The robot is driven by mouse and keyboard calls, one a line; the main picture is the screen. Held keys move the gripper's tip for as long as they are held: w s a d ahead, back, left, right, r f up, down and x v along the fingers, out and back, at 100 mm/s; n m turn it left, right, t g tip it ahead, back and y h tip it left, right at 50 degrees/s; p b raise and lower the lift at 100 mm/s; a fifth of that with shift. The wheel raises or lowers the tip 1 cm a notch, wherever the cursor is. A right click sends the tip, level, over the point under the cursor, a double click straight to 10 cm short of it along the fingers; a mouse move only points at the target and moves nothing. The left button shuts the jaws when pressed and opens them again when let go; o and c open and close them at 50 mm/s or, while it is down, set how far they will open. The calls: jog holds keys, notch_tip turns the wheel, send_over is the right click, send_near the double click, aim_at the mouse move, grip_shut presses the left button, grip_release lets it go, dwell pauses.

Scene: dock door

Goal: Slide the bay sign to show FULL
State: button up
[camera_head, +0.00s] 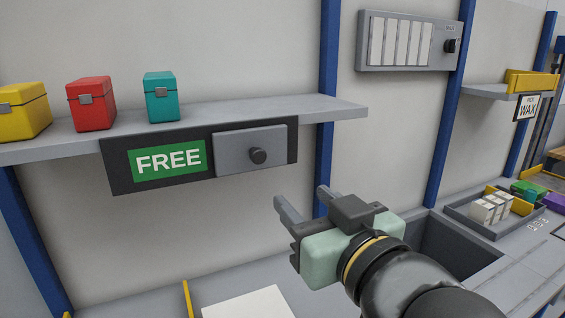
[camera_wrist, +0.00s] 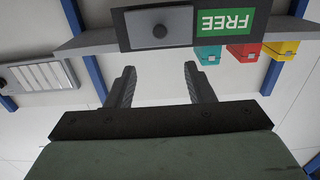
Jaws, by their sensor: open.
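The bay sign (camera_head: 118,174) is a dark panel fixed along the front of a grey shelf. Its left part shows a green FREE field (camera_head: 167,161). A grey sliding cover (camera_head: 231,152) with a dark round knob (camera_head: 258,156) covers its right part, so what lies behind is hidden. In the wrist view the sign appears upside down, with the knob (camera_wrist: 160,31) at top centre and the FREE field (camera_wrist: 228,22) to its right. My gripper (camera_head: 303,203) is open and empty, below and to the right of the knob, apart from it. Both fingers (camera_wrist: 160,88) show in the wrist view.
The shelf (camera_head: 330,108) carries a yellow box (camera_head: 24,110), a red box (camera_head: 91,104) and a teal box (camera_head: 161,97). A slatted panel (camera_head: 408,40) hangs at upper right. A tray (camera_head: 470,212) with white boxes sits at right. Space before the sign is clear.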

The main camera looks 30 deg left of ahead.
aim_at(258, 159)
jog(key=p+x, duration=0.2)
jog(key=x, duration=1.5)
jog(key=shift+f, duration=0.1)
grip_shut()
jog(key=shift+s+f, duration=0.1)
jog(key=shift+s, duration=0.05)
